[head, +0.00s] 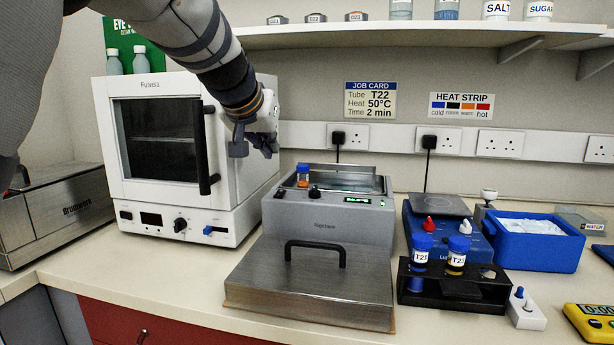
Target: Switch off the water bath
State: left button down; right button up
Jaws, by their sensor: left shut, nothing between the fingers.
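The water bath (285,218) is a grey box in the middle of the bench, with its top open. Its green display (357,200) is lit, too small to read surely. A dark knob (314,192) and a small dark control (280,194) show on it. A tube with a blue cap (303,169) stands in the bath's left end. A steel lid with a black handle (316,275) lies on the bench in front. My left gripper (255,152) is shut and empty, above and left of the bath, in front of the white oven's right side. My right gripper is not in view.
A white oven (230,190) stands left of the bath. To the right are a blue hotplate (474,247), a black rack (453,290) with capped tubes, a blue tub (536,252) and a yellow timer (590,322). A shelf (400,28) runs above; a black plug (338,138) is behind the bath.

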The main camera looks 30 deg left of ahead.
pick_arm(q)
send_over(282, 193)
jog(key=f, duration=0.5)
jog(key=shift+s+f, duration=0.15)
jog(key=shift+s, duration=0.05)
notch_tip(282, 193, down, 2)
jog(key=shift+f, duration=0.65)
jog(key=shift+w, duration=0.1)
